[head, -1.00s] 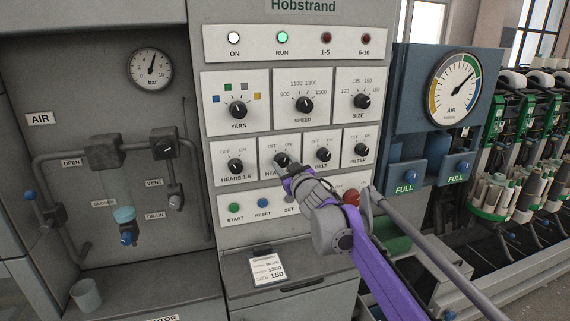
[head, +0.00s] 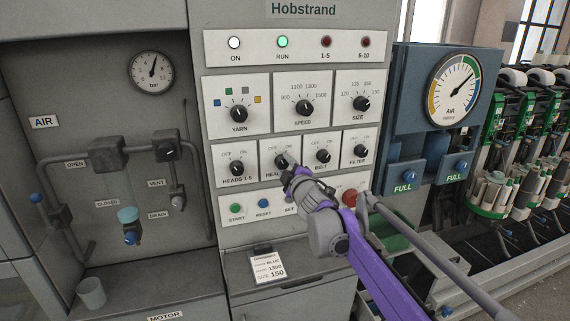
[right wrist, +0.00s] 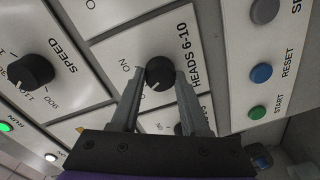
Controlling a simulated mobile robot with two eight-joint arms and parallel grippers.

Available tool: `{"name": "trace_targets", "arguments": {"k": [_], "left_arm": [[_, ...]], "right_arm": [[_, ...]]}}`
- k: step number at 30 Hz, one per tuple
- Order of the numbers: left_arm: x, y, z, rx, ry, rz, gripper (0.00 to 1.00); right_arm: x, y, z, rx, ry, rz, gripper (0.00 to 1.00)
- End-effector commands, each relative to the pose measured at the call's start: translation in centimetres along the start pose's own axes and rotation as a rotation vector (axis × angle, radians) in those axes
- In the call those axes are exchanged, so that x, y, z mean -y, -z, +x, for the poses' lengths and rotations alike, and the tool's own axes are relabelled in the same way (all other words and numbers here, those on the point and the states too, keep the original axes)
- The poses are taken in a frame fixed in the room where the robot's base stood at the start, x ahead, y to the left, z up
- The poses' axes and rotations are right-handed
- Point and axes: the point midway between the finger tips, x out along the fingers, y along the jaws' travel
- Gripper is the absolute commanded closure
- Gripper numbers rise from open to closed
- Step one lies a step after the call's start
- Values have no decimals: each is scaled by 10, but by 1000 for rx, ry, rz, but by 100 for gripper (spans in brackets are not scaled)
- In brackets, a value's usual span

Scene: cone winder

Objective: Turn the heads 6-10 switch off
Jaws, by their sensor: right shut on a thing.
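The heads 6-10 switch (head: 281,160) is a round black knob on a white plate, second from left in the lower knob row. In the right wrist view the knob (right wrist: 159,72) lies between the fingertips of my right gripper (right wrist: 160,80), which is shut on it. The ON label shows beside it; the OFF label is hidden by a finger. The knob's pointer is too small to read surely. In the head view my right gripper (head: 287,172) reaches the knob from the lower right and covers part of its label. My left gripper is not in view.
The heads 1-5 knob (head: 236,168) and belt knob (head: 322,156) sit close on either side. Below are start (head: 235,209) and reset (head: 263,203) buttons and a red button (head: 349,196) near my arm. The run lamp (head: 283,42) glows green; the 6-10 lamp (head: 366,42) is dark red.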

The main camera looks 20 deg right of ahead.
Motion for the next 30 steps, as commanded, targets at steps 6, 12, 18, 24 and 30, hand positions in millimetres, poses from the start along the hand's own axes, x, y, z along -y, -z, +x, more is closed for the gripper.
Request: {"name": "trace_targets", "arguments": {"k": [6,12,18,24,30], "left_arm": [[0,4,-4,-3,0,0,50],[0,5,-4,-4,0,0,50],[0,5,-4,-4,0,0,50],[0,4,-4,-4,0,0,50],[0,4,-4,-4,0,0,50]], "right_arm": [[0,1,0,2,0,-70,100],[0,0,0,3,1,-93,100],[0,0,0,4,1,-96,100],[0,0,0,4,1,-95,46],[0,0,0,4,1,-94,25]]}}
